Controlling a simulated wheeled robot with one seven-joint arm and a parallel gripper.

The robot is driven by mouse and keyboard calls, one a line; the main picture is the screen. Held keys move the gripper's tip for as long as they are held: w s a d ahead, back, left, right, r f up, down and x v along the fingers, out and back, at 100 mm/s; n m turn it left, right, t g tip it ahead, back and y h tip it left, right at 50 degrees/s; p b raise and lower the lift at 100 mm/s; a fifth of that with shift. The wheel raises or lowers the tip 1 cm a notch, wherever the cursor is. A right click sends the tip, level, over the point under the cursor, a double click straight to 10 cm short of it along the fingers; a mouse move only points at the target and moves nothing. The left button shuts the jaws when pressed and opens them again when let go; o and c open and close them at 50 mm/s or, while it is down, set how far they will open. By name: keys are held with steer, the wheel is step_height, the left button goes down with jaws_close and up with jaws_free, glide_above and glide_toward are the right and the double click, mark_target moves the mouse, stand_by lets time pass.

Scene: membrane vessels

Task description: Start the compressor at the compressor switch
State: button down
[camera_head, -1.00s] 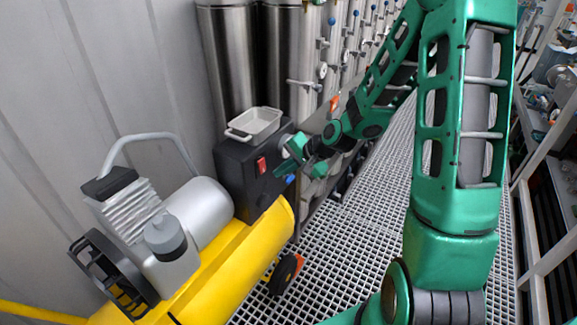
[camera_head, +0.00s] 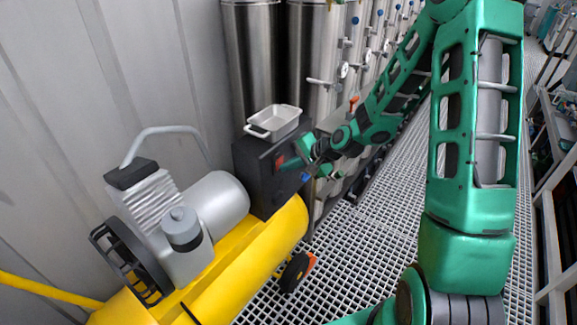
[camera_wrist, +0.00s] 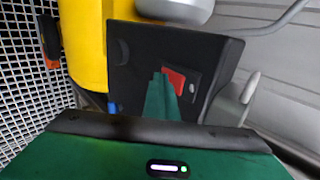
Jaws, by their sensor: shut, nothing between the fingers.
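The compressor switch, a red rocker (camera_head: 279,160), is on the front of a black box (camera_head: 268,190) beside the compressor. In the wrist view the red switch (camera_wrist: 174,79) sits on a dark plate on the box. The compressor (camera_head: 158,212) has a grey motor on a yellow tank (camera_head: 235,275). My gripper (camera_head: 286,166) is shut and empty, its fingertips at the switch. In the wrist view the green fingers (camera_wrist: 161,88) overlap the switch's edge and hide part of it. I cannot tell whether they touch it.
A white tray (camera_head: 284,119) stands on the black box. Tall steel vessels (camera_head: 250,60) with valves line the back. A black and orange wheel (camera_head: 297,271) is by the tank. The grating floor (camera_head: 385,215) is clear to the right.

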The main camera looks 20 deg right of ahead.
steer(key=shift+w+a+f, duration=0.15)
steer(key=shift+f, duration=0.1)
steer(key=shift+a+r, duration=0.1)
steer(key=shift+a, duration=0.15)
steer(key=shift+r, duration=0.1)
steer(key=shift+w+r, duration=0.3)
steer(key=shift+r, duration=0.45)
steer(key=s+d+r+n+g+h, duration=0.1)
steer(key=s+d+r, duration=0.3)
steer(key=s, duration=1)
steer(key=s+d+r+n+g+h, duration=0.1)
steer(key=s+d+r+g, duration=0.3)
steer(key=s+d, duration=0.4)
steer(key=s+d+r+n+g+h, duration=0.2)
steer(key=s+d+r, duration=0.4)
steer(key=s, duration=1.3)
steer(key=shift+s+d+g+h, duration=0.4)
steer(key=shift+d+h, duration=0.05)
steer(key=shift+h, duration=0.25)
